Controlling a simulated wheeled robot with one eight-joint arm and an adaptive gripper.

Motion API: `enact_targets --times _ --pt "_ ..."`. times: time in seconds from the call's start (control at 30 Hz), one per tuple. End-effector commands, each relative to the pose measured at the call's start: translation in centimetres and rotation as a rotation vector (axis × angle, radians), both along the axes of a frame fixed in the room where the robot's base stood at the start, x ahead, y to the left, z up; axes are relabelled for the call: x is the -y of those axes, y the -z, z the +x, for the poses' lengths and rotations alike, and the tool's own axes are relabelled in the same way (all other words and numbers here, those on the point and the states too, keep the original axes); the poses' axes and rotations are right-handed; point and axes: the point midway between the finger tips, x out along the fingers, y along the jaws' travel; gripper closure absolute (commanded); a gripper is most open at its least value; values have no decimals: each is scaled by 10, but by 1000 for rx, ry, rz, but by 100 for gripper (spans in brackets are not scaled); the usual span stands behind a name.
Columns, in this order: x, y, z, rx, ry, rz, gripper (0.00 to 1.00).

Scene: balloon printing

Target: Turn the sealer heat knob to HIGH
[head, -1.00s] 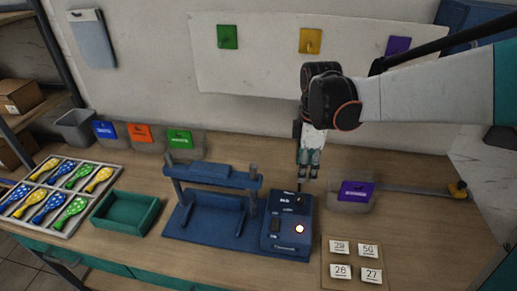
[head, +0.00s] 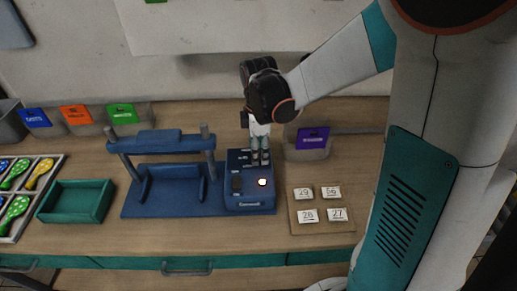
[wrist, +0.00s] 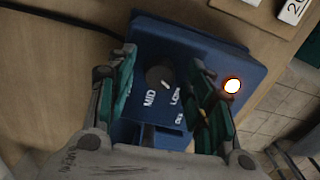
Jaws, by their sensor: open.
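The blue sealer box (head: 249,196) stands at the right end of the blue sealer press (head: 165,180). In the wrist view its dark round heat knob (wrist: 159,77) lies between my two fingers. A white pointer mark on the knob faces the lettered side, near LOW. MID, LOW and a partly covered OFF are readable; HIGH is not. A lamp (wrist: 232,86) on the box glows; it also shows in the head view (head: 262,182). My gripper (head: 260,160) points down over the back of the box, fingers apart on either side of the knob (wrist: 162,62). Contact with the knob cannot be told.
A grey bin with a purple label (head: 312,138) stands right behind the box. A wooden board with number tiles (head: 320,225) lies to the right. A green tray (head: 75,201) and a rack of balloons (head: 30,185) are at the left. A black cable (wrist: 60,17) runs behind the box.

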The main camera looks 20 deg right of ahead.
Motion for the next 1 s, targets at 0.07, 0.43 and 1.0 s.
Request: enact_targets --times 0.07,0.43,1.0 --pt "0 0 0 0 0 0 52" --pt "0 0 0 0 1 0 96" --pt "0 -1 0 0 252 0 96"
